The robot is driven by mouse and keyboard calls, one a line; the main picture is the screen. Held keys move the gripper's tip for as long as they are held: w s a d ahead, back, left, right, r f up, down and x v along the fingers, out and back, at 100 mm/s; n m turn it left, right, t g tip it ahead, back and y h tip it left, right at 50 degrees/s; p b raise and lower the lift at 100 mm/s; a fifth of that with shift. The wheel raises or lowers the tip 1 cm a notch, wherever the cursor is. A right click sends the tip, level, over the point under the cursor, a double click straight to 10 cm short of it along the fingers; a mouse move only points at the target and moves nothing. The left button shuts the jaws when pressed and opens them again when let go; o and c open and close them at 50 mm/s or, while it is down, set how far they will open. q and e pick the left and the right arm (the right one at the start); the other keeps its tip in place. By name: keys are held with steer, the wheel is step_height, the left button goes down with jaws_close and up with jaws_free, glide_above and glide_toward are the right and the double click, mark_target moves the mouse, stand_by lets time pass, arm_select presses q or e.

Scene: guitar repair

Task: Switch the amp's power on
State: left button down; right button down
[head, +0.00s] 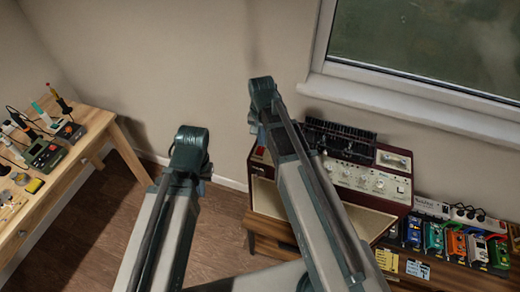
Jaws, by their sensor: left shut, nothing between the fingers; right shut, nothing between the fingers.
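The amp (372,180) is a dark red cabinet with a pale control panel, standing at the right of centre in the head view. Its panel carries several knobs and a meter (393,160). A small red square (260,151) shows at its left end; I cannot tell whether this is the power switch. My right arm passes in front of the amp and hides part of its panel. My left arm is to the left of the amp, over the floor. Both arms end in dark rounded joints, and no gripper fingers show at either.
The amp stands on a wooden stand (273,241). Several coloured pedals (455,243) are to its right. A wooden workbench (95,120) with tools is at the left. The wall and window (430,45) are behind. The floor (110,215) between bench and amp is clear.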

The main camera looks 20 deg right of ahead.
mark_target(261, 149)
steer(key=shift+f+b, duration=0.9)
stand_by(0.4)
steer(key=shift+r, duration=0.15)
step_height(261, 149, up, 7)
steer(key=p, duration=0.7)
stand_by(0.4)
steer(key=shift+s+a+f, duration=0.1)
steer(key=shift+f, duration=0.15)
steer(key=s+a+f+n+b, duration=0.5)
steer(key=s, duration=0.2)
steer(key=s+a+f+n+h+b, duration=0.1)
steer(key=s+a+f+n+b, duration=0.3)
steer(key=s, duration=0.3)
steer(key=shift+a+f+n+b, duration=0.35)
steer(key=shift+a+n+b, duration=0.15)
steer(key=shift+a+n, duration=0.25)
